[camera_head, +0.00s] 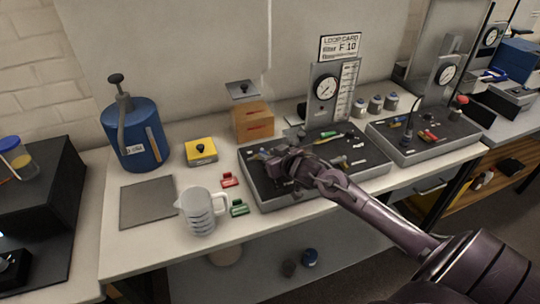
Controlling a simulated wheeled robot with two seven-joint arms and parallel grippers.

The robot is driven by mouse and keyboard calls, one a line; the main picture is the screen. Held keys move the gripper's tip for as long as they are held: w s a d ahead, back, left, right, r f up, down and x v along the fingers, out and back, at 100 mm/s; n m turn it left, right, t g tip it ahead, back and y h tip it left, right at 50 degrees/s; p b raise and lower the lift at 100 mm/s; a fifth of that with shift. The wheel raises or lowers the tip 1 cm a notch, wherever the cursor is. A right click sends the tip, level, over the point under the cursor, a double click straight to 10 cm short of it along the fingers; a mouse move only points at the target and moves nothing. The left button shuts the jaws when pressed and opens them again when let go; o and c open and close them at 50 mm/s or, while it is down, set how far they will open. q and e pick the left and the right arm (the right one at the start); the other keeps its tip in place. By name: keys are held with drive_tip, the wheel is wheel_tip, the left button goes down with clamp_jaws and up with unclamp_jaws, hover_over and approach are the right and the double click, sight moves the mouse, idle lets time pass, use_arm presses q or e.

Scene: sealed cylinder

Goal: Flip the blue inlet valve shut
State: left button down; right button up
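The black-topped valve panel (350,163) sits on the bench under my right arm. A small bluish piece (263,153) near its left end may be the blue inlet valve. It is too small to tell how its handle stands. My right gripper (279,169) is low over the left part of this panel, just right of and in front of that bluish piece. I cannot tell whether it touches anything or whether its fingers are open. The gripper and forearm hide part of the panel. My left gripper is out of view.
A gauge board (327,92) with a card rises behind the panel. A second panel (424,137) stands right. Left are a blue tank (134,143), yellow box (201,152), clear jug (199,214), and red (229,179) and green (239,208) pieces. A grey mat (148,202) is bare.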

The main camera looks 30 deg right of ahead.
clamp_jaws()
drive_tip(key=shift+a+m+h, duration=0.4)
drive_tip(key=shift+m+h, duration=0.2)
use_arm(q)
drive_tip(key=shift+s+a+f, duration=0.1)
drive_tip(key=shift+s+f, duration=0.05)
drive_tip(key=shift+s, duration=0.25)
use_arm(e)
drive_tip(key=shift+a+m+h, duration=0.2)
drive_tip(key=shift+m+h, duration=0.6)
drive_tip(key=shift+h, duration=0.3)
drive_tip(key=shift+o, duration=1.2)
unclamp_jaws()
drive_tip(key=shift+g, duration=0.3)
drive_tip(key=b+v, duration=0.1)
drive_tip(key=v, duration=0.6)
drive_tip(key=shift+s+r+b, duration=0.2)
drive_tip(key=shift+s+b, duration=0.1)
drive_tip(key=shift+s, duration=0.05)
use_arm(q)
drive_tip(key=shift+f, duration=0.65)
